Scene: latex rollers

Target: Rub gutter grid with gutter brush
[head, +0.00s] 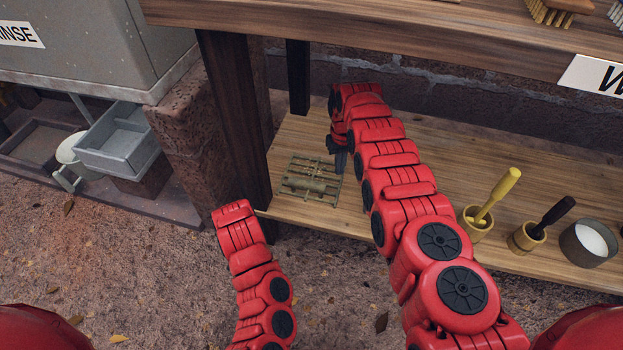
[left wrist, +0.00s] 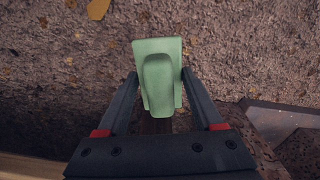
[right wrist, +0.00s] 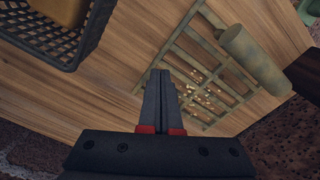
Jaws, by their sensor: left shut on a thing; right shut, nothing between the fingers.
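The gutter grid (head: 322,168) lies on the low wooden shelf, near its left end. It also shows in the right wrist view (right wrist: 190,52), with a greenish roller (right wrist: 250,55) lying across it. My right gripper (head: 338,160) is shut and empty just beside the grid's right side, pointing down; in the right wrist view its fingertips (right wrist: 160,75) appear close to the grid's edge. My left gripper (left wrist: 158,80) is shut on a pale green block with a raised grip (left wrist: 158,60), probably the gutter brush; no bristles show. It is over the ground, and its fingers are hidden in the head view.
A dark basket (right wrist: 85,45) stands on the shelf near the right gripper. A yellow-handled pot (head: 475,222), a black-handled pot (head: 527,238) and a tin of white liquid (head: 588,243) stand further right. A dark table leg (head: 236,120) rises at the shelf's left end, under the upper tabletop (head: 420,35).

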